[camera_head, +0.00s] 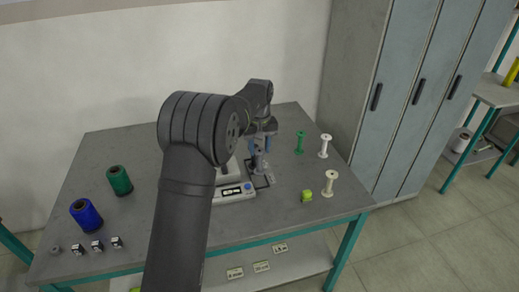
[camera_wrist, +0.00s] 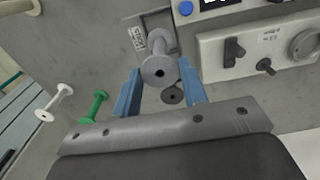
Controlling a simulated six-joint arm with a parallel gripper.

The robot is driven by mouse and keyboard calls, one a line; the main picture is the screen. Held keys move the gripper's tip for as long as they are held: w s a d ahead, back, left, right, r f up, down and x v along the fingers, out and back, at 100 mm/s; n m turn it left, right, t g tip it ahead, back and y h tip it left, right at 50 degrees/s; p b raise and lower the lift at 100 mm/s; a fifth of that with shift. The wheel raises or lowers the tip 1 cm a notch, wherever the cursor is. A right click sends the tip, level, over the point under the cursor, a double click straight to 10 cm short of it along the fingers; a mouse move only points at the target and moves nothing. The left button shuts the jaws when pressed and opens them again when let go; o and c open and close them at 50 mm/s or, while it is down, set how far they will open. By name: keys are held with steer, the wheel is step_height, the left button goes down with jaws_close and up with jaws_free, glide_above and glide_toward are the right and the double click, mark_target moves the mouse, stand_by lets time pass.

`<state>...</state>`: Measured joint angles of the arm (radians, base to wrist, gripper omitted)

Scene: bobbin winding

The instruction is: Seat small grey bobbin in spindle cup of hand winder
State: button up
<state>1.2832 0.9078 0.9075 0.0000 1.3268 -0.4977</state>
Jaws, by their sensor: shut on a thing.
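In the wrist view the small grey bobbin (camera_wrist: 159,72) lies between the blue fingertips of my gripper (camera_wrist: 161,84), its round flange facing the camera. My gripper is shut on it. A smaller grey disc with a dark centre (camera_wrist: 173,97) shows just below the flange; I cannot tell which part it is. The grey hand winder (camera_head: 260,165) stands on the table below my gripper (camera_head: 261,144) in the head view. Its base plate with a label (camera_wrist: 138,39) shows behind the bobbin in the wrist view. The spindle cup is not clearly visible, and I cannot tell whether the bobbin touches it.
A white device with a display (camera_head: 236,192) stands close to the winder's left. Large green (camera_head: 119,180) and blue (camera_head: 86,215) spools stand left.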

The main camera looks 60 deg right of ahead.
steer(key=shift+w, duration=0.1)
steer(key=w+a+r+n, duration=0.2)
steer(key=w+a, duration=0.1)
steer(key=w, duration=0.9)
steer(key=w+a+r+n, duration=0.4)
steer(key=w+a, duration=0.7)
steer(key=w, duration=0.1)
steer(key=shift+a+f, duration=0.1)
steer(key=shift+f, duration=1.95)
steer(key=shift+f, duration=0.75)
steer(key=shift+f, duration=0.2)
steer(key=o, duration=0.9)
steer(key=shift+c, duration=0.2)
